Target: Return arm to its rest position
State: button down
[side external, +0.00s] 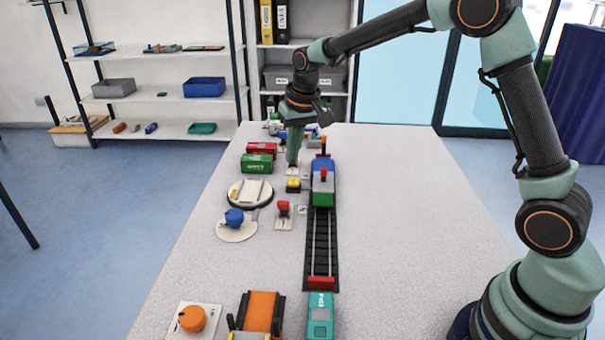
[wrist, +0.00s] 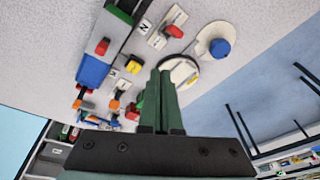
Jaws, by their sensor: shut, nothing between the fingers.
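My gripper (side external: 292,158) is over the far half of the table (side external: 390,230), its fingers pointing down beside the red and green containers. The fingers also show in the wrist view (wrist: 162,90), dark green, side by side and shut with nothing between them. My arm reaches in from the right side of the table, raised and bent over it. I cannot tell whether the fingertips touch the small yellow-topped block (side external: 293,184) below them or stand apart from it.
A black track (side external: 320,245) holds a blue and green wagon (side external: 323,185), with a teal vehicle (side external: 320,316) at its near end. A red container (side external: 262,148), green container (side external: 256,163), round turntable (side external: 237,194), blue knob (side external: 234,217) and orange knob (side external: 192,318) stand left. The table's right side is clear.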

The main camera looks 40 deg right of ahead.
jog(key=s+d+r+n+t, duration=0.1)
jog(key=s+r+t, duration=0.1)
jog(key=s+r, duration=0.95)
jog(key=s+f+n+t, duration=0.1)
jog(key=s+f, duration=0.1)
jog(key=s, duration=0.9)
jog(key=shift+s+d+f+n, duration=0.25)
jog(key=shift+s+n, duration=0.05)
jog(key=shift+s, duration=0.1)
